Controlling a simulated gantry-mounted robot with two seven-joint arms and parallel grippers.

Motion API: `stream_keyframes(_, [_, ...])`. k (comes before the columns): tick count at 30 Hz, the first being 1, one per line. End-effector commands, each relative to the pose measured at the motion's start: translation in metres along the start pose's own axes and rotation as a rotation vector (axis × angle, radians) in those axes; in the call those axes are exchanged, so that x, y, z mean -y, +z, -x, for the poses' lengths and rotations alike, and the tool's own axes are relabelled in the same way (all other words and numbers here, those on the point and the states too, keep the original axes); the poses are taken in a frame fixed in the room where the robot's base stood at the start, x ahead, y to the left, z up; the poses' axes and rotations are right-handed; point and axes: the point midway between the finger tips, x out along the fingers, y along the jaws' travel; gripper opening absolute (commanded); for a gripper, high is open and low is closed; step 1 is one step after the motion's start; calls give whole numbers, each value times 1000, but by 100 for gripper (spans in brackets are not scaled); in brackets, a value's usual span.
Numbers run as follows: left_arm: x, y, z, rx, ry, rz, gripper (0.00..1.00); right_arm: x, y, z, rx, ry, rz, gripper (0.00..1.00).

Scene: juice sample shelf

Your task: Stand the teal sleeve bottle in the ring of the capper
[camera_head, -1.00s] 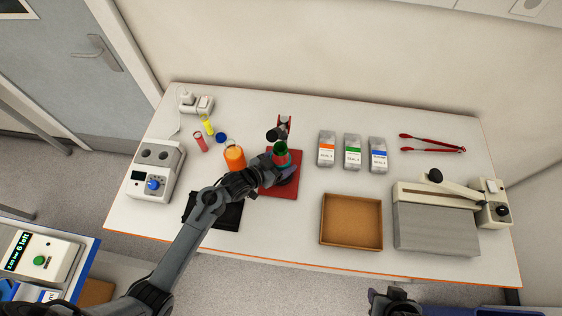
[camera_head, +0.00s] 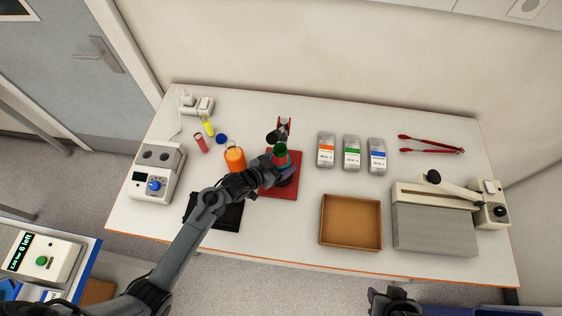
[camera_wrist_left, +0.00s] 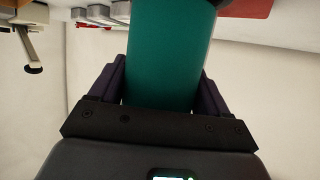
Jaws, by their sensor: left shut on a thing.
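The teal sleeve bottle (camera_head: 280,158) is in my left gripper (camera_head: 276,168), above the capper's red base in the head view. Its green top shows there. In the left wrist view its teal side (camera_wrist_left: 170,60) fills the space between the shut jaws (camera_wrist_left: 163,92). The capper has a red base plate (camera_head: 283,191) and a dark and red upper part (camera_head: 283,127) behind the bottle. The ring is hidden by the gripper and bottle, so I cannot tell whether the bottle is in it. My right gripper (camera_head: 392,300) shows only partly at the bottom edge.
An orange bottle (camera_head: 235,158) stands close left of my left gripper. A black mat (camera_head: 228,218) lies partly under my left arm. A brown tray (camera_head: 350,222), three grey pouches (camera_head: 352,153) and a grey sealer (camera_head: 433,228) are to the right.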

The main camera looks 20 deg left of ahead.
Motion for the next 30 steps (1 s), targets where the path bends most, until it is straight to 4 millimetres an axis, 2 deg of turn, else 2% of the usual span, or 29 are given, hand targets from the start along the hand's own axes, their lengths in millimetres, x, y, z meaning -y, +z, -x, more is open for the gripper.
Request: stream_keyframes(30, [0,15,-7,-5,0,-1,35,-2,4,-11,2,7,8,43])
